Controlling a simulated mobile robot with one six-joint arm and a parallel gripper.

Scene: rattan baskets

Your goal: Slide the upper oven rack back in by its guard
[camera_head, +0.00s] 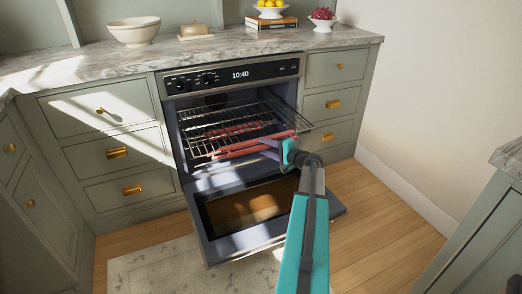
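The upper oven rack (205,137) is a wire shelf pulled partly out of the open oven (232,84). A red guard (232,150) runs along its front edge. My gripper (268,147) is at the right part of this guard, reaching in from the front right. Its fingers overlap the guard in the picture. I cannot tell whether they touch it or how far apart they are. A second reddish bar (238,128) shows farther back through the wires; which rack it belongs to is unclear.
The oven door (210,240) hangs folded down below the rack, with my arm above its right part. Drawer cabinets (120,145) flank the oven. A marble counter (245,45) above holds bowls, fruit and books. Wooden floor is free at the right.

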